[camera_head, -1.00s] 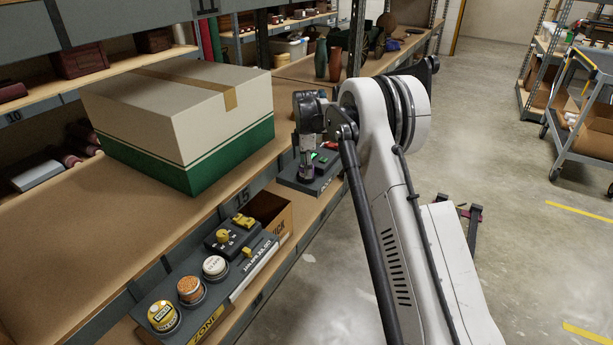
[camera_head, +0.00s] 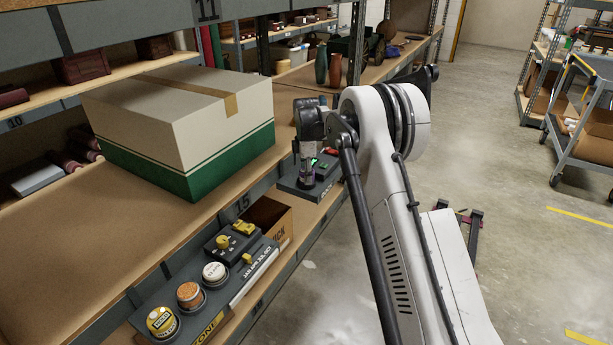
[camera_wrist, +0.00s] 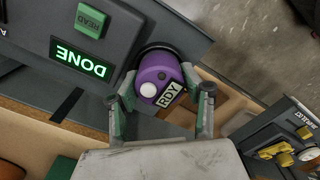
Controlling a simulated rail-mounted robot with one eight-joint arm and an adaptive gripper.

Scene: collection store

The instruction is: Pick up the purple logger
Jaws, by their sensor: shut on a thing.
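The purple logger (camera_wrist: 160,76) is a round purple piece with a white button and an "RDY" label. In the wrist view it sits between the two fingers of my gripper (camera_wrist: 161,88), which is shut on it. A dark ring shows around its far edge, at the edge of a dark grey station (camera_wrist: 135,28) with a lit green "DONE" display (camera_wrist: 83,58) and a green "READ" button (camera_wrist: 91,20). I cannot tell whether the logger is clear of the station. In the head view my gripper is small above the station (camera_head: 291,184), partly hidden by my wrist.
A large white-and-green box (camera_head: 190,125) stands on the upper shelf to the left. Nearer on the lower shelf, a grey rack (camera_head: 222,285) holds several round tins and a yellow-knobbed device (camera_head: 228,241). An open cardboard box (camera_head: 268,222) is between.

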